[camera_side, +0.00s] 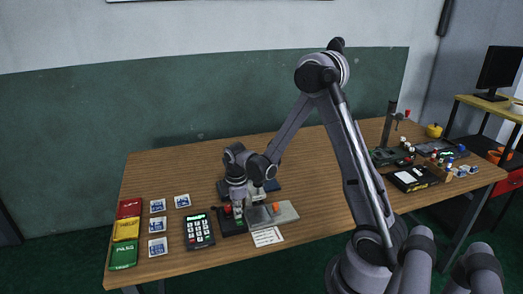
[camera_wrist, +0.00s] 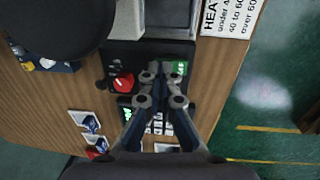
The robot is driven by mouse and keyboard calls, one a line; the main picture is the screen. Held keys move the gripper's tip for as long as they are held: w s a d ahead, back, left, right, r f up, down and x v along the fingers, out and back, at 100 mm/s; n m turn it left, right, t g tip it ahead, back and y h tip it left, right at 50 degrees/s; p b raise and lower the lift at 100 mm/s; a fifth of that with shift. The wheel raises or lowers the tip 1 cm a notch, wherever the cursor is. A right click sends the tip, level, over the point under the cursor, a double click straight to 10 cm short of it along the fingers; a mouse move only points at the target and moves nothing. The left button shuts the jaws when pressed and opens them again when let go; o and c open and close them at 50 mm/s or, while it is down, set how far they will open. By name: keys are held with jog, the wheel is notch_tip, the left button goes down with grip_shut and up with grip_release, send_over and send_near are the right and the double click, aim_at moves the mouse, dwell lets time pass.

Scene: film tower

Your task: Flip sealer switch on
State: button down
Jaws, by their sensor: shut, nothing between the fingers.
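The sealer (camera_side: 284,213) is a dark base with a pale grey bar, standing near the table's front edge. In the wrist view its black panel (camera_wrist: 112,58) carries a red knob (camera_wrist: 123,82) and a small green lettered patch (camera_wrist: 180,68). I cannot tell for sure whether this patch is the switch or what state it shows. My gripper (camera_side: 239,212) is over the panel end of the sealer, pointing down. In the wrist view my gripper (camera_wrist: 162,76) has its fingertips close together, between the knob and the green patch, partly covering the panel. Contact cannot be made out.
A keypad device (camera_side: 199,229) lies just left of the sealer. A white heat label (camera_side: 267,237) lies in front. Red, yellow (camera_side: 126,228) and green packets and several pale square cards lie at the left. More equipment (camera_side: 412,178) stands at the right; the table between is clear.

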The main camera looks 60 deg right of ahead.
jog(key=shift+w+d+f, duration=0.15)
jog(key=shift+f, duration=0.05)
jog(key=shift+s+a+r, duration=0.2)
jog(key=shift+s+a, duration=0.45)
dwell(0.3)
notch_tip(320, 180, up, 14)
jog(key=w+d, duration=0.1)
jog(key=shift+w+d, duration=0.2)
dwell(0.4)
jog(key=shift+a, duration=0.1)
